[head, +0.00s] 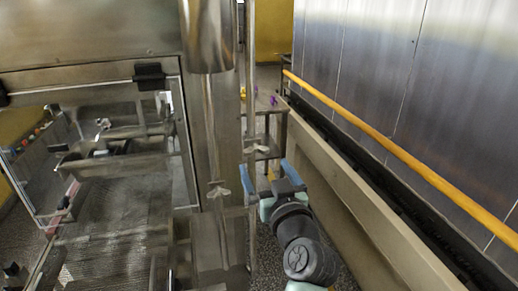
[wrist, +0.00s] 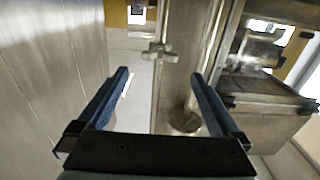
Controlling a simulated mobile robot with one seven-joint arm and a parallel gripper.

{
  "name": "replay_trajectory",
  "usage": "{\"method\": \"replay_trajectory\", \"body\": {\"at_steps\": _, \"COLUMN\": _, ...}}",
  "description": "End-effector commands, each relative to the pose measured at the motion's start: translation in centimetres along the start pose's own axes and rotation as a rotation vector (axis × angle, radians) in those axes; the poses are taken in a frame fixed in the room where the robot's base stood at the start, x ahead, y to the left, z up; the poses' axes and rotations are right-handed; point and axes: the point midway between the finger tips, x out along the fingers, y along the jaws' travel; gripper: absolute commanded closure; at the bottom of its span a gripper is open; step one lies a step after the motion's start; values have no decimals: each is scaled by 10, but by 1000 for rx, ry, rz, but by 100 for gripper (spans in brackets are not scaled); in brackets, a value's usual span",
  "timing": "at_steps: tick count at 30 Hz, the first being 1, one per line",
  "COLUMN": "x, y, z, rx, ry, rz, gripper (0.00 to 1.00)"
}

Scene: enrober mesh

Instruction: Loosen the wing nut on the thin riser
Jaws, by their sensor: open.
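The thin riser (head: 250,85) is a narrow upright metal post right of a thick steel pipe in the head view. A pale wing nut (head: 256,147) with spread wings sits on it. In the wrist view, a wing nut (wrist: 159,51) shows ahead, in line with the gap between the fingers, beside a broad metal upright (wrist: 182,60). My gripper (head: 264,166) has blue fingers and is open and empty. In the wrist view my gripper (wrist: 160,73) has its fingers wide apart, with the nut beyond the tips and not between them.
A second wing nut (head: 217,190) is on the thick pipe (head: 207,35), left of my gripper. A glazed machine frame (head: 150,78) stands at the left. A yellow rail (head: 400,165) runs along the metal wall at the right.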

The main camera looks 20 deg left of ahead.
Motion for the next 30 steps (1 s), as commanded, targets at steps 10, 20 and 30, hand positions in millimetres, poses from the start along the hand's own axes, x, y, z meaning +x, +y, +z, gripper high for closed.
{"method": "replay_trajectory", "body": {"at_steps": 10, "x": 52, "y": -1, "z": -2, "rx": 0, "ry": 0, "rz": -2, "gripper": 0}}
{"method": "replay_trajectory", "body": {"at_steps": 20, "x": 70, "y": 0, "z": -1, "rx": -1, "ry": 1, "rz": 0, "gripper": 0}}
{"method": "replay_trajectory", "body": {"at_steps": 30, "x": 70, "y": 0, "z": 0, "rx": -1, "ry": 1, "rz": 0, "gripper": 14}}
